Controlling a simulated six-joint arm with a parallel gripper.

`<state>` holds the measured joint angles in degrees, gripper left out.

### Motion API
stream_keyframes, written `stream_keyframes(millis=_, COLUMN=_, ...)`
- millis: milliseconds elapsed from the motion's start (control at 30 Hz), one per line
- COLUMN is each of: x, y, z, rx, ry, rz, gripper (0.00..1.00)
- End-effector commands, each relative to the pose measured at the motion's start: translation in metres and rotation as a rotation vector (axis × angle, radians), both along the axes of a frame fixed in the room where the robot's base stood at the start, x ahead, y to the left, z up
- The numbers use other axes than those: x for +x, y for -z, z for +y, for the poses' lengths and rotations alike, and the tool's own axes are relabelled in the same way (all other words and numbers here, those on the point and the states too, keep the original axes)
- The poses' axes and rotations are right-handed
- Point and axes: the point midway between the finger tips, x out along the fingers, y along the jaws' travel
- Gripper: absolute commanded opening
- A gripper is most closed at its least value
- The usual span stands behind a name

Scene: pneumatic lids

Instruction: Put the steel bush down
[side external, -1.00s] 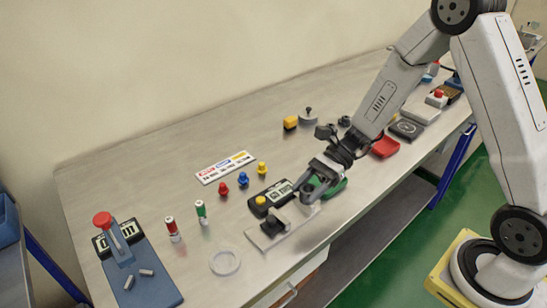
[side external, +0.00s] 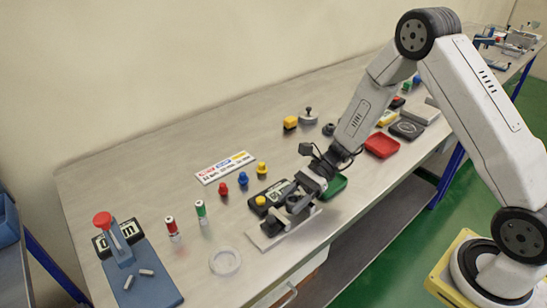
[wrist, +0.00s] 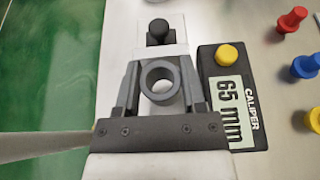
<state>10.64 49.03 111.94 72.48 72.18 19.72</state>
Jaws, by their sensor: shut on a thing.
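The steel bush is a grey ring (wrist: 160,82) seen end-on in the wrist view. My gripper (wrist: 159,85) is shut on it, one finger on each side. In the side view my gripper (side external: 290,207) is low over the pale plate (side external: 264,240) of the caliper station, and its fingers largely hide the bush there. I cannot tell whether the bush touches the plate. A black knob (wrist: 158,28) stands just beyond the bush. The caliper display (wrist: 229,103) beside it reads 65 mm.
A green tray (side external: 334,186) and a red tray (side external: 381,146) lie behind my gripper. Red, blue and yellow pegs (side external: 243,180) stand beyond the caliper. A clear round dish (side external: 225,262) is to the left, with bare table around it.

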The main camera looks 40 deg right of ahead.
Motion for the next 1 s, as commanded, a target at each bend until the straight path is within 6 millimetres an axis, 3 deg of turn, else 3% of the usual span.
stream_keyframes(millis=200, x=0.0, y=0.016, z=0.0, rx=0.0, ry=0.001, rz=0.0, gripper=0.0)
stream_keyframes(millis=667, x=0.0, y=0.02, z=0.0, rx=0.001, ry=0.001, rz=-0.001, gripper=0.0)
stream_keyframes(millis=700, x=0.0, y=0.019, z=0.0, rx=0.0, ry=0.001, rz=-0.001, gripper=0.65)
stream_keyframes(millis=767, x=0.0, y=0.019, z=0.0, rx=0.0, ry=0.001, rz=-0.001, gripper=0.84)
stream_keyframes(millis=800, x=0.0, y=0.019, z=0.0, rx=0.0, ry=0.001, rz=-0.001, gripper=0.87)
stream_keyframes(millis=1000, x=0.0, y=0.019, z=0.0, rx=0.0, ry=0.001, rz=-0.001, gripper=0.87)
